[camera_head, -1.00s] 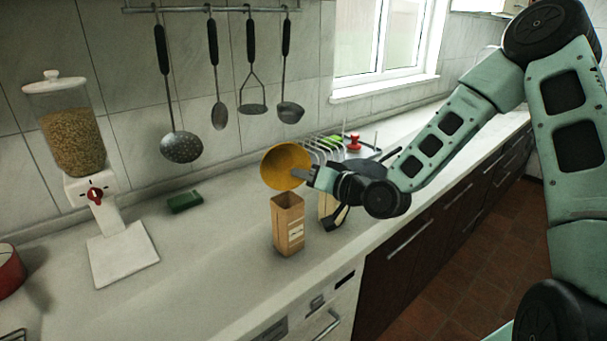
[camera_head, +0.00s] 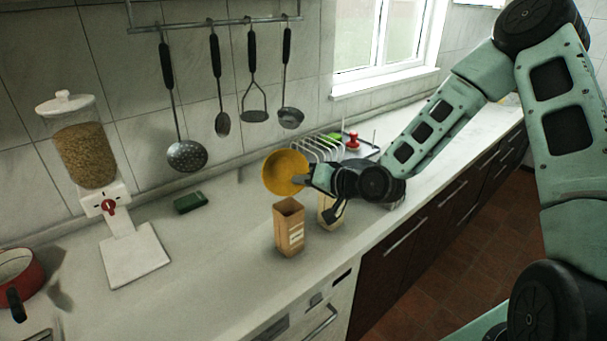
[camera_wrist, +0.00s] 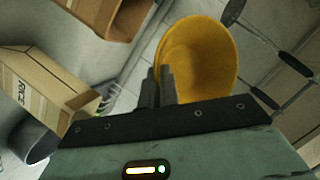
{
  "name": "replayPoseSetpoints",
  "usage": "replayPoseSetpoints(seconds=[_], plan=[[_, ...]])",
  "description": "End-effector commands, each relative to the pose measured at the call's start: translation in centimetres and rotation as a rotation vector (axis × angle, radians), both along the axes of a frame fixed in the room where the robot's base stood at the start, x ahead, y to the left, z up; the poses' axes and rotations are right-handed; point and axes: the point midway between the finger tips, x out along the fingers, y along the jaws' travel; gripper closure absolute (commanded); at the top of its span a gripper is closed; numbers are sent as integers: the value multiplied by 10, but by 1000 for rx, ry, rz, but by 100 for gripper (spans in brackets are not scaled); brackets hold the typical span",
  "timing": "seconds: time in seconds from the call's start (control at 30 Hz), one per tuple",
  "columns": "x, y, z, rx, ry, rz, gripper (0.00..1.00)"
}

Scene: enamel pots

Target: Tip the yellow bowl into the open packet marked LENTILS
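The yellow bowl (camera_head: 284,172) is tilted in the air, just above and behind the mouth of an open brown packet (camera_head: 289,230) on the counter. My gripper (camera_head: 306,181) is shut on the bowl's right edge; its dark fingers (camera_wrist: 163,88) also meet the bowl (camera_wrist: 205,60) in the wrist view. The bowl's inside looks plain yellow; I cannot make out any contents. The brown packet has a pale label too small to read. A paler packet (camera_head: 327,212) stands behind it to the right, partly hidden by my gripper.
A grain dispenser (camera_head: 86,155) and a red pot (camera_head: 22,283) stand at left. A green block (camera_head: 190,202) lies near the wall, and a wire rack (camera_head: 318,149) stands behind the bowl. Utensils hang from a rail (camera_head: 215,23). The counter left of the brown packet is clear.

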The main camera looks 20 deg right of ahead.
Motion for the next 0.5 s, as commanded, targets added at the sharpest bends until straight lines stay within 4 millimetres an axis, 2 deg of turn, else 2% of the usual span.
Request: replayPoseSetpoints(seconds=[0.03,0.5], plan=[[0,0,5,2,13,0,100],[0,0,6,15,135,0,100]])
